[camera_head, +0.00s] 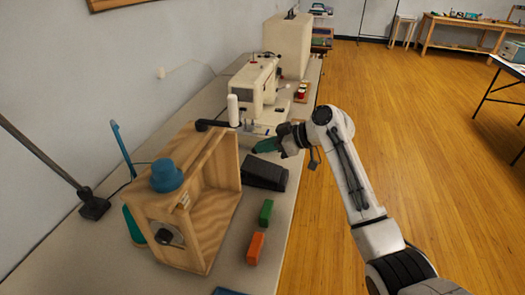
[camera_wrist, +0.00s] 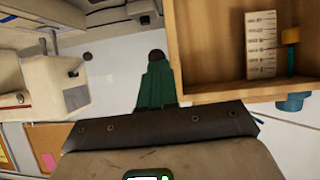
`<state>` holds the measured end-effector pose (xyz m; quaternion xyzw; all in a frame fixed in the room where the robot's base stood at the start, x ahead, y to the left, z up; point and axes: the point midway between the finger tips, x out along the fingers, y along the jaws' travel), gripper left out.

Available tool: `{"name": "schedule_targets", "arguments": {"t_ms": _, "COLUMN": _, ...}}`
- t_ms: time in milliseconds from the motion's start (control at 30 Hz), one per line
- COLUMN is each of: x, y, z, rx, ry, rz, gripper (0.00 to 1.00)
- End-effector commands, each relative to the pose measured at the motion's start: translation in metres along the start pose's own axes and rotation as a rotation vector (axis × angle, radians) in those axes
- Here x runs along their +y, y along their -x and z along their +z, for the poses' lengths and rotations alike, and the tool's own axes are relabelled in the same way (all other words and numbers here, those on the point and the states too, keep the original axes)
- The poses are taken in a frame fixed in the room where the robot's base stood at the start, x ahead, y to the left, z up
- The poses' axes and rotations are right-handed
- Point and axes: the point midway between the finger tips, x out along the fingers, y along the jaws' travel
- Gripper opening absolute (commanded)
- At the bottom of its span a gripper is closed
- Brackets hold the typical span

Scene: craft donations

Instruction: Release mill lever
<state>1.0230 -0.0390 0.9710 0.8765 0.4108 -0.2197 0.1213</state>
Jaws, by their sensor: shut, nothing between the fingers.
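A wooden open-fronted box (camera_head: 215,205) stands on the bench with a blue cap (camera_head: 167,176) on top and a round black dial on its near face. A black lever-like bar (camera_head: 213,124) shows at its far upper edge; I cannot tell for certain that it is the mill lever. My gripper (camera_head: 257,147), with green fingers, is shut and empty, just right of the box's far end. In the wrist view my shut fingers (camera_wrist: 156,66) point beside the wooden box (camera_wrist: 217,50). A dark rounded end (camera_wrist: 157,55) shows at their tips; contact is unclear.
A black pedal-like block (camera_head: 265,175), a green block (camera_head: 266,212) and an orange block (camera_head: 255,248) lie on the bench (camera_head: 222,262) right of the box. A white spool (camera_head: 233,110) and sewing machine (camera_head: 255,82) stand behind. Open wooden floor lies to the right.

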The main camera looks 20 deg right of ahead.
Motion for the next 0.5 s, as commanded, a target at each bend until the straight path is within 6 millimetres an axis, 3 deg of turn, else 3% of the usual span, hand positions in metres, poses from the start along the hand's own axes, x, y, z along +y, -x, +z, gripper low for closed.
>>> {"name": "schedule_targets", "arguments": {"t_ms": 33, "x": -0.001, "y": -0.008, "z": 0.015, "rx": 0.04, "ry": -0.005, "rz": -0.001, "gripper": 0.0}}
{"name": "schedule_targets", "arguments": {"t_ms": 200, "x": -0.002, "y": -0.015, "z": 0.026, "rx": 0.165, "ry": -0.011, "rz": -0.001, "gripper": 0.0}}
{"name": "schedule_targets", "arguments": {"t_ms": 267, "x": -0.001, "y": -0.009, "z": 0.015, "rx": 0.164, "ry": -0.009, "rz": 0.0, "gripper": 0.0}}
{"name": "schedule_targets", "arguments": {"t_ms": 500, "x": -0.001, "y": -0.01, "z": 0.015, "rx": 0.159, "ry": -0.01, "rz": -0.001, "gripper": 0.0}}
